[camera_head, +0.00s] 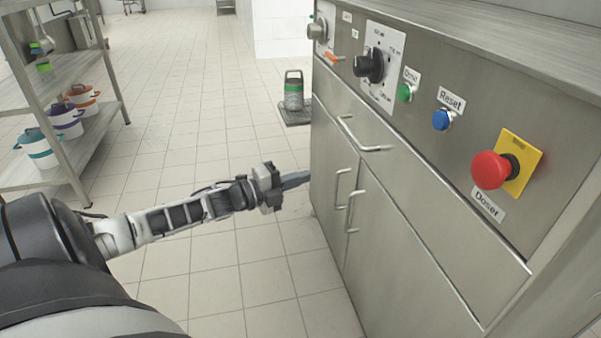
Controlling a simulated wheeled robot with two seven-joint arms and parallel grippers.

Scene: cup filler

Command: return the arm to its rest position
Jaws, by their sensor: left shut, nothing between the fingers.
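My left arm comes in from the lower left and stretches toward the middle of the view. My left gripper (294,180) is shut and empty, with its fingers pointing right toward the steel cabinet's doors. I cannot tell whether the fingertips touch the cabinet; they appear close to its left edge. My right gripper is not in view.
The steel cabinet (400,215) fills the right side. Its panel carries a red button (490,170), a blue button (441,120), a green button (405,93) and a black knob (369,66). A shelf (85,145) with pots stands left.

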